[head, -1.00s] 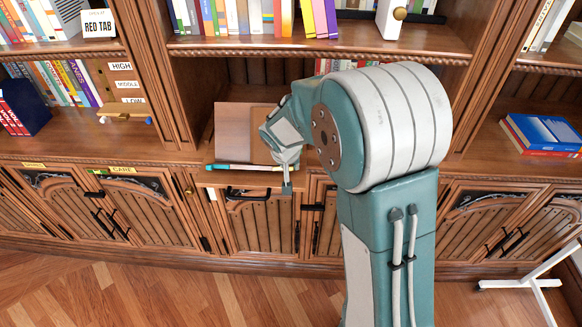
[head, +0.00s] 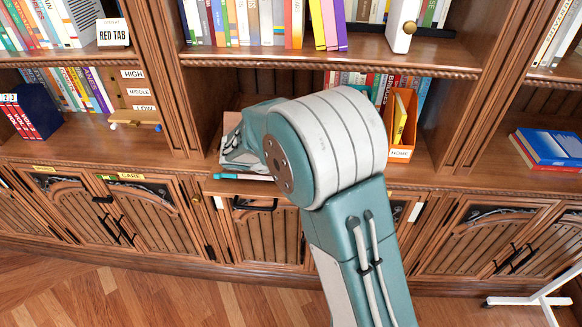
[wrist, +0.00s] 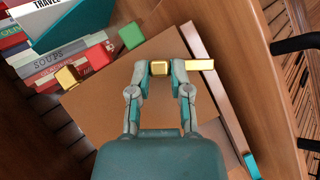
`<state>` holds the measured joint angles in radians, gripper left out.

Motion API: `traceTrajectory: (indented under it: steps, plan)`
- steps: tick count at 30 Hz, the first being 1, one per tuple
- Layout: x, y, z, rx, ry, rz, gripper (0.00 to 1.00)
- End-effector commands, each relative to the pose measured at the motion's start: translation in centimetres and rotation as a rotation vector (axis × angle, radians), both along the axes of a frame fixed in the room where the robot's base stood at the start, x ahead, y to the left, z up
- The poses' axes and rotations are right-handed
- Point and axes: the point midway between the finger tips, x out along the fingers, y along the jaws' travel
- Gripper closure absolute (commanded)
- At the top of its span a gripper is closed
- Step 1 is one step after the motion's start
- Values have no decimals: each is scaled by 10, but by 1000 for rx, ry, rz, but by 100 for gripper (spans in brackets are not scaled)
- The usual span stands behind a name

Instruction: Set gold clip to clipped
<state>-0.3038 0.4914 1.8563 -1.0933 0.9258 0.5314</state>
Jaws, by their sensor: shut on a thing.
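The gold clip (wrist: 203,65) shows in the wrist view as a gold bar at the edge of a brown board (wrist: 125,85). My gripper (wrist: 160,68) is shut on it; a gold part shows between the fingertips and the bar sticks out to the right of the right finger. Whether the clip is clipped cannot be told. In the head view my gripper is over the board on the middle shelf, and my arm hides the clip. A teal stick (head: 228,177) lies along the front there.
In the wrist view, a gold cube (wrist: 68,77), a red cube (wrist: 98,56) and a green cube (wrist: 131,36) sit beside the board, near books. In the head view, an orange holder (head: 402,152) stands right of my arm. Cabinet doors (head: 165,222) lie below.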

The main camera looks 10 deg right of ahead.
Motion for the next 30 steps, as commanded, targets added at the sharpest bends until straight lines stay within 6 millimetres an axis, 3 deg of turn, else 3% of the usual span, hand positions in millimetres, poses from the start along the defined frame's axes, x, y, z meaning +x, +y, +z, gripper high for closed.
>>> traceTrajectory:
  steps: [15,30]
  plan:
    - [5,19,-3,-297,104,228,100]
    - [6,24,-5,-377,132,288,100]
